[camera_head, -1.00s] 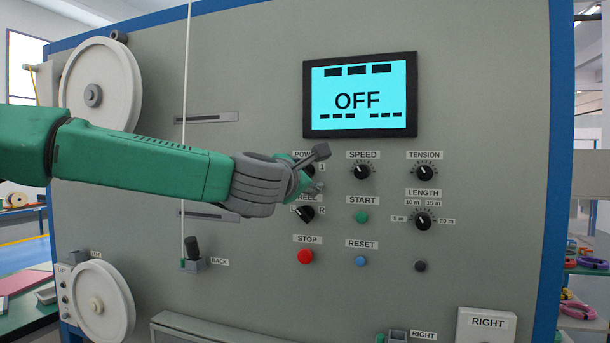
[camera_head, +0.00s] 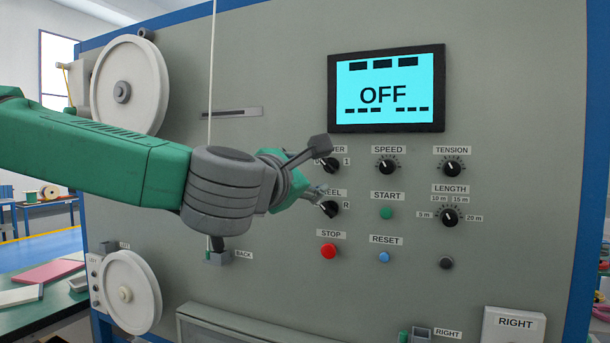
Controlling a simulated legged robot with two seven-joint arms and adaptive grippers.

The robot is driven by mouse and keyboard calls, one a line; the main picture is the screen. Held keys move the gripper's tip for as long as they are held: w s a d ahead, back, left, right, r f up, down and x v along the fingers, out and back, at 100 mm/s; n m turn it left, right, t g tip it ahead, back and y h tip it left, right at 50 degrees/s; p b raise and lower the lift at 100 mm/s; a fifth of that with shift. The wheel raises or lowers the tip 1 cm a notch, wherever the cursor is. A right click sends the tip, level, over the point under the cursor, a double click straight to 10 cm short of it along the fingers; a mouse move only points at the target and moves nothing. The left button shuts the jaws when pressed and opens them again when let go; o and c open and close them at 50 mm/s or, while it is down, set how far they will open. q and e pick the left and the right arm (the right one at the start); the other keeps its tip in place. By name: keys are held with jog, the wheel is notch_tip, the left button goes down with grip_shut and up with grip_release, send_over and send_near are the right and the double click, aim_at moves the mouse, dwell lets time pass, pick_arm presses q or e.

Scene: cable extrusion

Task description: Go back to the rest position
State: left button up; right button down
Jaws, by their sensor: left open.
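My left gripper (camera_head: 318,168) is open and empty, in front of the control panel (camera_head: 290,285) in the camera_head view. Its green arm comes in from the left. The fingers are close to the power knob (camera_head: 329,164) and the reel knob (camera_head: 328,209) and partly cover their labels. I cannot tell whether a finger touches the panel. The screen (camera_head: 388,90) reads OFF. My right gripper is not in view.
The speed (camera_head: 387,166), tension (camera_head: 452,167) and length (camera_head: 449,217) knobs sit right of the gripper. Below are the red stop (camera_head: 328,251) and blue reset (camera_head: 384,257) buttons. Two white reels (camera_head: 130,85) and a back lever (camera_head: 218,247) are at left.

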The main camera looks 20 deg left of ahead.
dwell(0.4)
pick_arm(q)
jog(key=d+f+m+g+h, duration=0.15)
jog(key=f+m, duration=0.25)
jog(key=f, duration=0.7)
jog(key=d+f+m+g, duration=0.2)
jog(key=f+m, duration=0.2)
jog(key=f, duration=0.7)
jog(key=s+f+m+g, duration=0.2)
jog(key=s+f+m, duration=0.1)
jog(key=f, duration=0.6)
jog(key=s+f+m+g, duration=0.2)
jog(key=s+f+m, duration=0.1)
jog(key=f, duration=0.6)
jog(key=s+a+f+m+g, duration=0.2)
jog(key=s+f+m, duration=0.1)
jog(key=s+f, duration=0.35)
jog(key=s+a+f+m+g, duration=0.2)
jog(key=s+f+m+g, duration=0.1)
jog(key=s+f, duration=0.4)
jog(key=s+a+f+m+g+y, duration=0.1)
jog(key=s+a+f+m+g, duration=0.1)
jog(key=s, duration=0.6)
jog(key=s+a+f+m+g+y, duration=0.1)
jog(key=s+a+f+m+g, duration=0.1)
jog(key=s+a+f+m, duration=0.3)
jog(key=s+f, duration=0.1)
jog(key=s, duration=0.2)
jog(key=shift+a+f+g, duration=0.15)
jog(key=shift+f+g, duration=0.2)
